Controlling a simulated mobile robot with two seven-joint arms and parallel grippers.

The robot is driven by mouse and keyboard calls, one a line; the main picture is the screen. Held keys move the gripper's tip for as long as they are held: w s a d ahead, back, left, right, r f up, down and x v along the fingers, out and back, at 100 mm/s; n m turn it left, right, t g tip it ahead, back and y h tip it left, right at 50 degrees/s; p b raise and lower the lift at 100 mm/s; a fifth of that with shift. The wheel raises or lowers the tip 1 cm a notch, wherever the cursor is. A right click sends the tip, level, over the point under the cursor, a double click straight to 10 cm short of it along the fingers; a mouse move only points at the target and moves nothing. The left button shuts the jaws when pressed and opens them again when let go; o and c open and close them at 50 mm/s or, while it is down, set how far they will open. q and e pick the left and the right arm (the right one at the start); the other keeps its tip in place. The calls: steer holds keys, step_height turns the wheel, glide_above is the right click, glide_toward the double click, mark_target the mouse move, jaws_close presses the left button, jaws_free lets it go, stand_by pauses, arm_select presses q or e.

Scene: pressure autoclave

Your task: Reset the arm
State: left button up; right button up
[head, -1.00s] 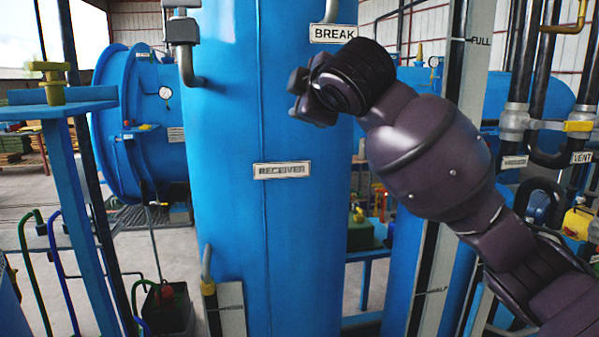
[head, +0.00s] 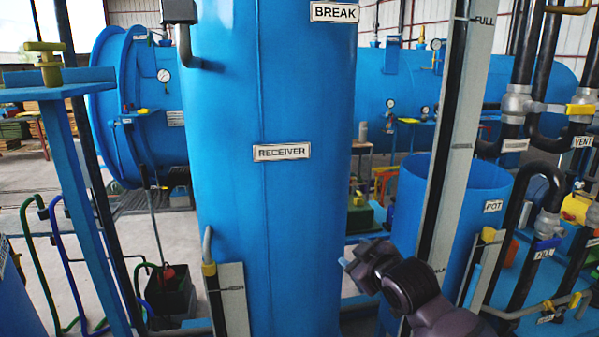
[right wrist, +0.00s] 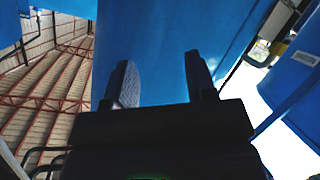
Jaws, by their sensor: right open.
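My right arm shows low in the head view, with the right gripper (head: 352,262) at its left end, in front of the lower right side of the blue receiver tank (head: 290,215). In the right wrist view the two fingers of the right gripper (right wrist: 160,85) stand apart with nothing between them. Blue surface fills the view behind the fingers. My left gripper is not in view.
An open blue pot (head: 470,180) and a tall level gauge (head: 452,130) stand right of the receiver. Black pipes with a yellow valve handle (head: 580,109) rise at the right. A blue stand (head: 70,170) is at the left.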

steer(key=s+d+f+m+h, duration=0.1)
steer(key=s+d+f+m, duration=0.35)
steer(key=f, duration=0.65)
steer(key=s+d+f+m+h, duration=0.1)
steer(key=s+d+f, duration=0.2)
steer(key=s+f, duration=0.3)
steer(key=s+d+f+m+g+h, duration=0.1)
steer(key=s+d+f, duration=0.3)
steer(key=s, duration=0.7)
steer(key=s+d+f+m+h, duration=0.2)
steer(key=s+d+f, duration=0.2)
steer(key=s+f, duration=0.4)
steer(key=shift+s+f+m+g, duration=0.3)
steer(key=shift+s+f+m, duration=0.05)
steer(key=shift+s, duration=0.5)
